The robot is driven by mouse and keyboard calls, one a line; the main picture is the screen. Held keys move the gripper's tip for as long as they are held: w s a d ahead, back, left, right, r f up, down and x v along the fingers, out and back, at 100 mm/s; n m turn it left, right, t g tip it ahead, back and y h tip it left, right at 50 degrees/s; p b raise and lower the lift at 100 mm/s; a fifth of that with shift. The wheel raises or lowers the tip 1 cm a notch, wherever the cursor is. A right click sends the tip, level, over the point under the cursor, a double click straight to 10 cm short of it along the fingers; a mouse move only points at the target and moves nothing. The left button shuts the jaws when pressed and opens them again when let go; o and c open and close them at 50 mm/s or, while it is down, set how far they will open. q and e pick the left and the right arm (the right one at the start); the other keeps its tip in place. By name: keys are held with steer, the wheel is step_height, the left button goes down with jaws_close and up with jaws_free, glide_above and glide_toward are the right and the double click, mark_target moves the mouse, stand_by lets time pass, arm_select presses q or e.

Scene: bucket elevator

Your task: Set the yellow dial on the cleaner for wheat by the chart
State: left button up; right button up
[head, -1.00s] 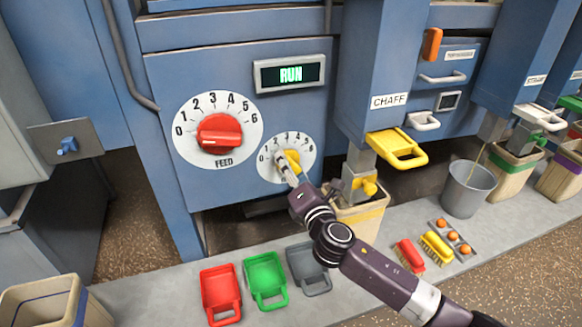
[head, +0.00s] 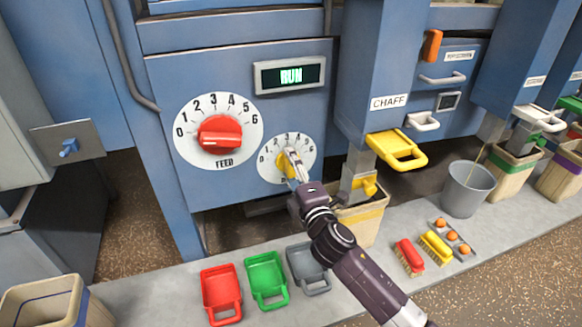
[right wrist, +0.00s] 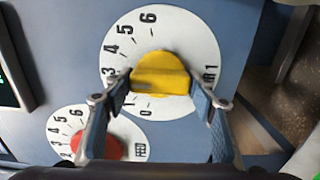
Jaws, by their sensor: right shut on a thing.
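The yellow dial (head: 281,167) sits on a white round scale, numbered from 0 to 6, at the lower right of the blue cleaner panel (head: 260,113). In the right wrist view the yellow dial (right wrist: 162,72) lies between my finger pads. My right gripper (head: 294,163) is shut on the dial and hides part of it and its scale. The number the dial points at cannot be read surely. My left gripper is not in view. I see no wheat chart in these frames.
A larger red FEED dial (head: 220,131) sits left of the yellow one. A green-lit display (head: 290,75) is above. The yellow chaff handle (head: 397,150) sticks out at right. Red, green and grey scoops (head: 308,268) and brushes (head: 435,247) lie on the ledge below.

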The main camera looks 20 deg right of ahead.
steer(key=shift+f, duration=0.1)
stand_by(0.3)
steer(key=o, duration=1)
steer(key=shift+c, duration=0.2)
steer(key=shift+o, duration=1)
steer(key=s, duration=1.2)
steer(key=shift+d, duration=0.2)
